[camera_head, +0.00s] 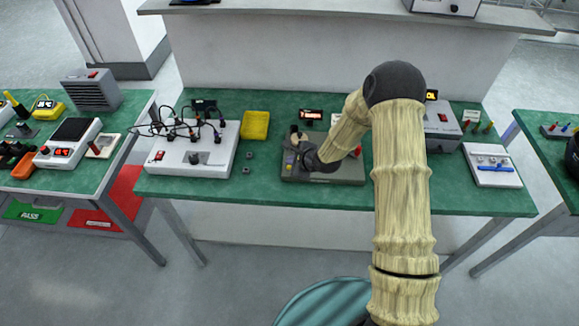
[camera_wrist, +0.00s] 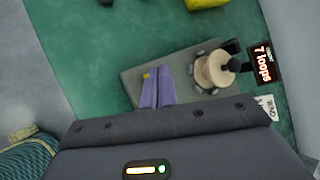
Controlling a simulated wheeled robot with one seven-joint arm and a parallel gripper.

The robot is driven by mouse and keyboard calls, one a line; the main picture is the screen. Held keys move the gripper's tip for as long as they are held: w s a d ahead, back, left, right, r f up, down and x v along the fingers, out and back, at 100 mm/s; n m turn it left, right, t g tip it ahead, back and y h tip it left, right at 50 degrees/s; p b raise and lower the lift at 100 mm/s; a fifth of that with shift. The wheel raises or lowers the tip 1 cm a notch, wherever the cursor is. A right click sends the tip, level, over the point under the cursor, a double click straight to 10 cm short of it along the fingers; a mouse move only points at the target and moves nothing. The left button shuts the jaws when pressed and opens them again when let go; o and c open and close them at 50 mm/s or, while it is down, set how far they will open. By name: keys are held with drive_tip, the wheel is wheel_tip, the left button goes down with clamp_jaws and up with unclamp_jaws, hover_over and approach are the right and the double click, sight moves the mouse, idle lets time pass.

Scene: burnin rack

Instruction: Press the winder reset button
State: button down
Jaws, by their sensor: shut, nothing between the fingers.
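The winder is a low grey box (camera_head: 345,177) on the middle green bench, with a pale spool (camera_wrist: 214,69) on its top in the wrist view. Its display (camera_head: 311,115) stands behind it and reads "7 loops" in the wrist view (camera_wrist: 266,62). A small yellow button (camera_wrist: 146,76) sits near one end of the grey base (camera_wrist: 127,78); it also shows in the head view (camera_head: 289,161). My gripper (camera_wrist: 157,72) is shut and empty, its purple fingers over the base right beside the yellow button. Whether they touch the button or base, I cannot tell.
A white box with black cables (camera_head: 190,160) and a yellow bin (camera_head: 255,125) stand left of the winder. A grey device (camera_head: 440,125) and a white tray with a blue bar (camera_head: 492,165) are to the right. Green bench top (camera_head: 262,186) is free in front.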

drive_tip(key=shift+f, duration=0.35)
